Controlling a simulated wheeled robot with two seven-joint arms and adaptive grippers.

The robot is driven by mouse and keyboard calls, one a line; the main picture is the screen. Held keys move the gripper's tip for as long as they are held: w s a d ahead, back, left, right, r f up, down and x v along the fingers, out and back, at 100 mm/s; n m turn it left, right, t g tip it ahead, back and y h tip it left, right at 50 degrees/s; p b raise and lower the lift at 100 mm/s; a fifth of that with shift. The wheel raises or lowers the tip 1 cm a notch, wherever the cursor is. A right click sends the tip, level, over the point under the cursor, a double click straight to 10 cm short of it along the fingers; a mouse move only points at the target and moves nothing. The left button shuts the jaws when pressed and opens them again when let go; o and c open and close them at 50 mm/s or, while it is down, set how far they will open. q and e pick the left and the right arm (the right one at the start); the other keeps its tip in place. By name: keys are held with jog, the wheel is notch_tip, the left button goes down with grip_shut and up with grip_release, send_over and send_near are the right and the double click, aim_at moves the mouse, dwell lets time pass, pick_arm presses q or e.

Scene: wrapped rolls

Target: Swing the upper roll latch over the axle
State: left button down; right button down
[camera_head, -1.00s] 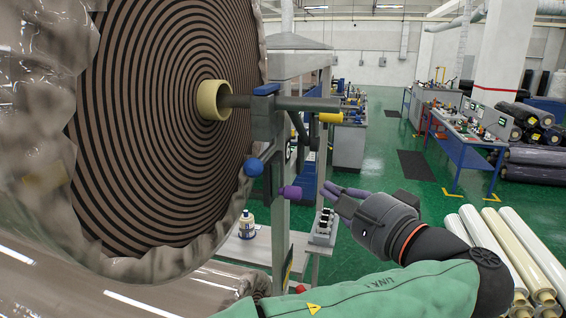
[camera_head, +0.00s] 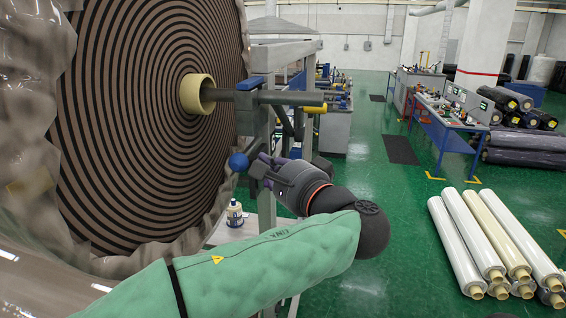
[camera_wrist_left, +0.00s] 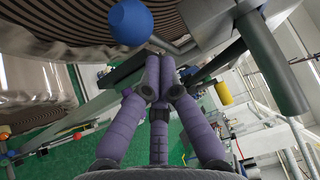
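A grey axle (camera_head: 270,97) runs out of the cream core (camera_head: 196,94) of the big wrapped roll and rests at a stand post. A latch piece with a blue top (camera_head: 250,83) sits at the axle by the post; I cannot tell its exact position over it. A blue ball knob (camera_head: 238,161) hangs below, also in the left wrist view (camera_wrist_left: 131,22). My left gripper (camera_head: 262,166) is just right of this knob, below the axle. Its purple fingers (camera_wrist_left: 157,80) converge at the tips, with no held object visible. My right gripper is out of view.
A yellow handle (camera_head: 313,109) sticks out below the axle's end. The wrapped roll (camera_head: 140,130) fills the left side. A bottle (camera_head: 234,214) stands on a low table behind my arm. White rolls (camera_head: 490,240) lie on the floor at right, with open green floor between.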

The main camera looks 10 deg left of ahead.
pick_arm(q)
jog(key=shift+s+a, duration=0.1)
jog(key=shift+a, duration=0.2)
jog(key=shift+s+a+m+t+h+b, duration=0.35)
jog(key=shift+a+b, duration=0.25)
jog(key=shift+b, duration=0.2)
jog(key=shift+w, duration=0.1)
